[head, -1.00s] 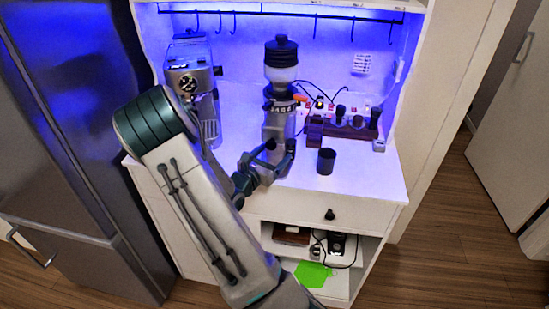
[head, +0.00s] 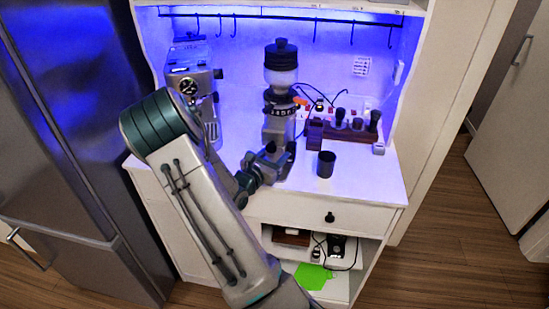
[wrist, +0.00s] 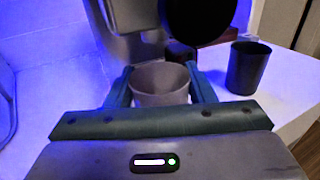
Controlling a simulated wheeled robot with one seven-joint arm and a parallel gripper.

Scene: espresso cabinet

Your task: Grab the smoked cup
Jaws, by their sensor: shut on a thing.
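My gripper (wrist: 159,72) has one finger on each side of a grey, slightly see-through cup (wrist: 160,86) and is shut on it. The cup is upright, its open rim between the fingers, below the coffee grinder (wrist: 130,18). In the head view my gripper (head: 277,161) is at the grinder's foot; the held cup cannot be made out there. A second, dark cup (head: 326,164) stands upright on the counter to the right, apart from my gripper; it also shows in the wrist view (wrist: 248,68). I cannot tell from looks alone which is the smoked cup.
The grinder (head: 281,75) rises close behind my gripper. An espresso machine (head: 190,72) stands at the left. A wooden stand (head: 345,133) with dark-handled tools is behind the dark cup. The white counter (head: 375,185) is clear at front right.

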